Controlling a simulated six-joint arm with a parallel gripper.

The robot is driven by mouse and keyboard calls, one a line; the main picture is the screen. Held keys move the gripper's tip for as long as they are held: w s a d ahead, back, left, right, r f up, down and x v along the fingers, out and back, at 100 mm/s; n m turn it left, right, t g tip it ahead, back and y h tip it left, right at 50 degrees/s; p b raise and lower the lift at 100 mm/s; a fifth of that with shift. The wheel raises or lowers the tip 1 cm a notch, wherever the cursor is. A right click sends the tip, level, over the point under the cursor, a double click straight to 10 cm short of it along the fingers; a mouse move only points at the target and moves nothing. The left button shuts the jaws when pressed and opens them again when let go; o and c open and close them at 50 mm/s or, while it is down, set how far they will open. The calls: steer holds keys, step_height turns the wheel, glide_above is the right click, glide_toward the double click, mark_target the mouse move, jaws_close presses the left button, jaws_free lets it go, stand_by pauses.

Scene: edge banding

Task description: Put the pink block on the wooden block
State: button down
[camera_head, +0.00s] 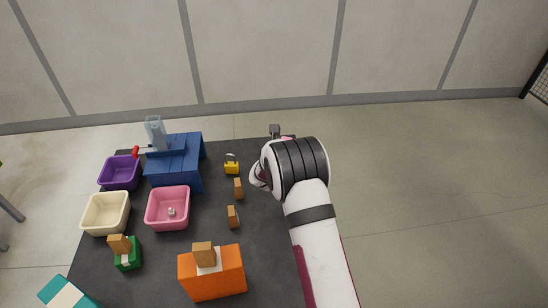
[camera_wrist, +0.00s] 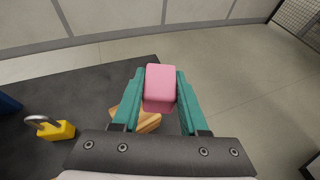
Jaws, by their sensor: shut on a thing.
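The pink block (camera_wrist: 160,88) is held between the teal fingers of my gripper (camera_wrist: 160,92) in the wrist view. A wooden block (camera_wrist: 137,117) shows below and behind it, partly covered by the pink block and the left finger; I cannot tell whether the two touch. In the head view my wrist (camera_head: 293,168) is at the right edge of the dark table and mostly hides the fingers and the pink block. Two small wooden pieces (camera_head: 239,188) (camera_head: 232,216) stand on the table to the left of my wrist.
A yellow padlock (camera_head: 231,167) lies left of my wrist and shows in the wrist view (camera_wrist: 56,131). Further left are a blue stand (camera_head: 175,165) and purple (camera_head: 119,185), cream (camera_head: 91,229) and pink (camera_head: 153,223) bins. An orange box (camera_head: 225,278) stands at the front.

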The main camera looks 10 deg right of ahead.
steer(key=a, duration=0.1)
steer(key=w+a+f, duration=0.1)
steer(key=f, duration=0.1)
steer(key=shift+w+a, duration=0.3)
steer(key=shift+a, duration=0.1)
steer(key=f, duration=0.4)
steer(key=shift+w+a, duration=0.1)
steer(key=shift+a, duration=0.1)
steer(key=shift+f, duration=0.2)
steer(key=shift+c, duration=2.2)
jaws_free()
